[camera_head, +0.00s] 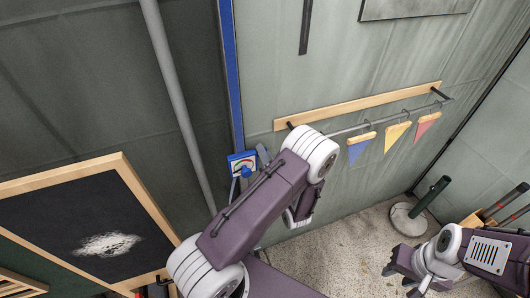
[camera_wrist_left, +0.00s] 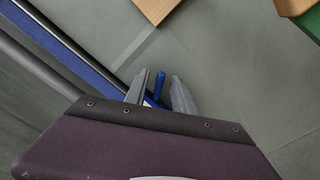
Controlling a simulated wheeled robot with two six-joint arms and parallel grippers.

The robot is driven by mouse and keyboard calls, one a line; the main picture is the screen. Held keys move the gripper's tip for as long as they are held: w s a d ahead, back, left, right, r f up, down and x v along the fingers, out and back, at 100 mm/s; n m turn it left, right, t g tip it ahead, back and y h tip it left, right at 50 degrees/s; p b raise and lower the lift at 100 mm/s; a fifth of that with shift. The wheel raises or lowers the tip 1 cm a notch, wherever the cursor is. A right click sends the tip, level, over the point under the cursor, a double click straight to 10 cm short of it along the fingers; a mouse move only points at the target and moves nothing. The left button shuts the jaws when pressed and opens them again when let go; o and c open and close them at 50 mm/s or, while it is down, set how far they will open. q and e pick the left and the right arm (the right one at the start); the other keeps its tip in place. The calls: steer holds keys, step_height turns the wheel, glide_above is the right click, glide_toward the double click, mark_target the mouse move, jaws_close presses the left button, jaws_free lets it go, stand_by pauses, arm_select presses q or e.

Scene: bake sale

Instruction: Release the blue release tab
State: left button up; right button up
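The blue release tab (camera_head: 246,172) sits on a small gauge box (camera_head: 238,160) with a coloured dial, mounted by the blue upright on the wall. In the left wrist view the blue tab (camera_wrist_left: 159,84) shows between the two grey fingers of my left gripper (camera_wrist_left: 160,92). The fingers are apart, with a gap visible on the tab's right side; I cannot tell whether the left finger touches it. In the head view my left arm largely hides this gripper. My right gripper (camera_head: 400,279) is low at the right, with its fingers apart and nothing seen between them.
A wooden rail (camera_head: 360,106) and a rod with hanging pennants (camera_head: 397,134) are on the wall to the right. A grey pole (camera_head: 175,85) and a framed blackboard (camera_head: 75,220) are on the left. A green post on a round base (camera_head: 407,219) stands on the floor.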

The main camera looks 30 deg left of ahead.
arm_select(q)
jaws_close()
steer(key=shift+s+r+n, duration=0.1)
steer(key=shift+r+n, duration=0.05)
steer(key=shift+n, duration=0.55)
jaws_free()
steer(key=b+v, duration=0.2)
steer(key=v, duration=0.7)
steer(key=shift+b, duration=0.3)
